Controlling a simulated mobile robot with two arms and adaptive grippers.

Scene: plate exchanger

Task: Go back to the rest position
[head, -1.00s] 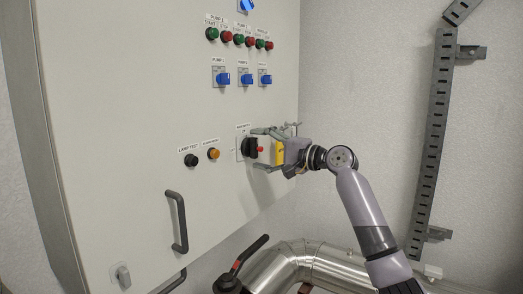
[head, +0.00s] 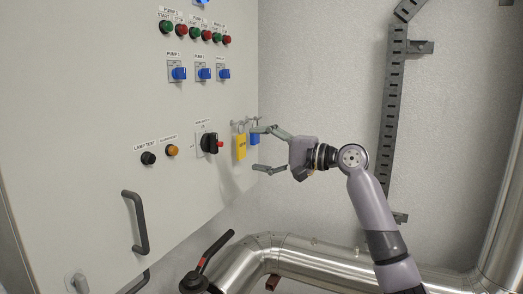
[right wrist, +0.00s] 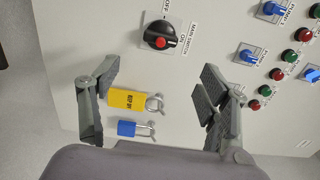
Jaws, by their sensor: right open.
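My right gripper (head: 262,150) is open and empty, just off the right part of the cabinet's front. Its two fingers are spread wide in the right wrist view (right wrist: 158,82). The black main switch with its red centre (head: 209,143) is left of the fingers in the head view and apart from them. In the right wrist view the switch (right wrist: 160,40) lies beyond the fingertips. Whether a finger touches the padlock is unclear. My left gripper is not in view.
The grey cabinet (head: 70,110) fills the left, with a door handle (head: 136,222), pump switches and several push buttons. Steel pipes (head: 320,262) and a black valve lever (head: 217,250) are below. A slotted rail (head: 392,110) is on the right wall. Space between gripper and rail looks free.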

